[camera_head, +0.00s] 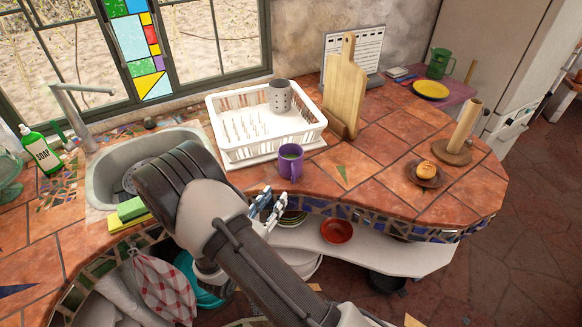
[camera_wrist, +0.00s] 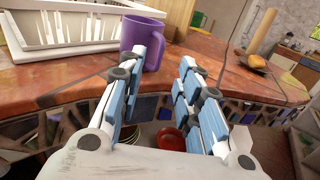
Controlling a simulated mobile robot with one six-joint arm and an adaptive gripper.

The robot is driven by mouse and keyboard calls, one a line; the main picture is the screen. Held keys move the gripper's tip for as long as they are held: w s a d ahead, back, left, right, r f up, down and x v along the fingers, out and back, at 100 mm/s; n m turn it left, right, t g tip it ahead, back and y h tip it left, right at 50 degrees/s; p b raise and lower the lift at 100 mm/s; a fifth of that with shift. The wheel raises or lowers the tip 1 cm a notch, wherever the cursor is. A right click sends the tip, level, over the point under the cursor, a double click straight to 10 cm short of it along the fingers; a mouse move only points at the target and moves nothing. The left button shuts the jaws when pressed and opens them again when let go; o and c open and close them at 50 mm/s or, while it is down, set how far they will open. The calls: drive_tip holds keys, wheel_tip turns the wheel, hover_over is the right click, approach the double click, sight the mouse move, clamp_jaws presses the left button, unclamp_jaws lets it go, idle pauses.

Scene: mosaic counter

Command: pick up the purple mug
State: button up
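The purple mug (camera_head: 291,162) stands upright near the counter's front edge, just in front of the white dish rack. Its handle faces the front in the head view. In the wrist view the mug (camera_wrist: 147,36) is ahead and left of centre, partly covered by the left finger. My gripper (camera_head: 266,208) is in front of the counter edge, a little below and left of the mug in the head view. In the wrist view my gripper (camera_wrist: 166,85) has its fingers apart with nothing between them.
The dish rack (camera_head: 240,150) holds a grey cup (camera_head: 280,96). A cutting board (camera_head: 345,88) stands behind, right of the rack. A red bowl (camera_head: 336,231) sits on the shelf below the counter. The tiled counter right of the mug is clear up to a small plate with a pastry (camera_head: 426,170).

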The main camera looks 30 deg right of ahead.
sight(293, 174)
drive_tip(key=b+x, duration=0.2)
drive_tip(key=x, duration=0.8)
drive_tip(key=shift+s+d+r, duration=0.1)
drive_tip(key=shift+s+d, duration=0.05)
drive_tip(key=shift+d, duration=0.1)
drive_tip(key=shift+w+d+r, duration=0.1)
drive_tip(key=shift+w+d, duration=0.1)
drive_tip(key=shift+w, duration=0.1)
clamp_jaws()
